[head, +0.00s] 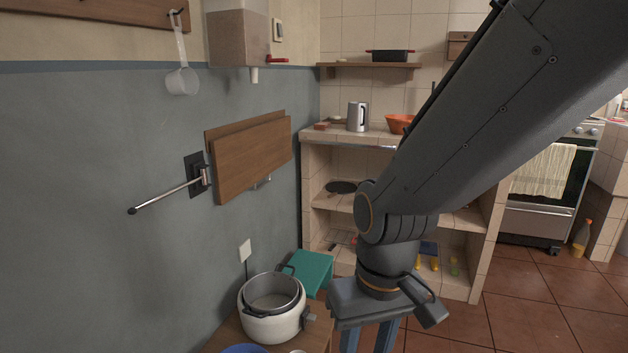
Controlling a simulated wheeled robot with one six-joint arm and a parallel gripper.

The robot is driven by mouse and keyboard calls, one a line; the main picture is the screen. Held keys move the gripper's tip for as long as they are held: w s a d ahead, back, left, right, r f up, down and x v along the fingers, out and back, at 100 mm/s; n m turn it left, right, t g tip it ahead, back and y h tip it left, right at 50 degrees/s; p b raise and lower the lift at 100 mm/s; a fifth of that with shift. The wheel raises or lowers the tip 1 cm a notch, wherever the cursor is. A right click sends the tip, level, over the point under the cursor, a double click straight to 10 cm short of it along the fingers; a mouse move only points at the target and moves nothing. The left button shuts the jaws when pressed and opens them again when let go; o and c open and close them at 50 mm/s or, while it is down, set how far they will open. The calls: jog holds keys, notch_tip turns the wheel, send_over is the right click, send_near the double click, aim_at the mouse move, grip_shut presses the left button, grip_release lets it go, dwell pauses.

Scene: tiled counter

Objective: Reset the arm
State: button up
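My arm comes in from the upper right and bends down at a dark joint. My gripper (367,342) hangs at the bottom edge of the head view, pointing down. Its two bluish fingers stand apart with a gap between them, and nothing shows in the gap. The fingertips are cut off by the frame edge. The gripper is to the right of a white pot (272,325) and apart from it.
The pot stands on a wooden surface by the grey wall, with a teal box (309,271) behind it. A metal rod (162,197) and a wooden board (252,160) project from the wall. A tiled counter (345,137) bears a kettle (357,117) and an orange bowl (398,123). An oven (540,200) stands right.

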jog(key=s+d+r+m+p, duration=0.2)
jog(key=d+r+m+p, duration=0.1)
jog(key=d+r+p, duration=0.8)
notch_tip(320, 180, up, 3)
jog(key=p, duration=0.4)
jog(key=shift+s+d+f+h, duration=0.2)
jog(key=shift+d+h, duration=0.1)
jog(key=shift+h, duration=0.1)
jog(key=shift+c, duration=0.5)
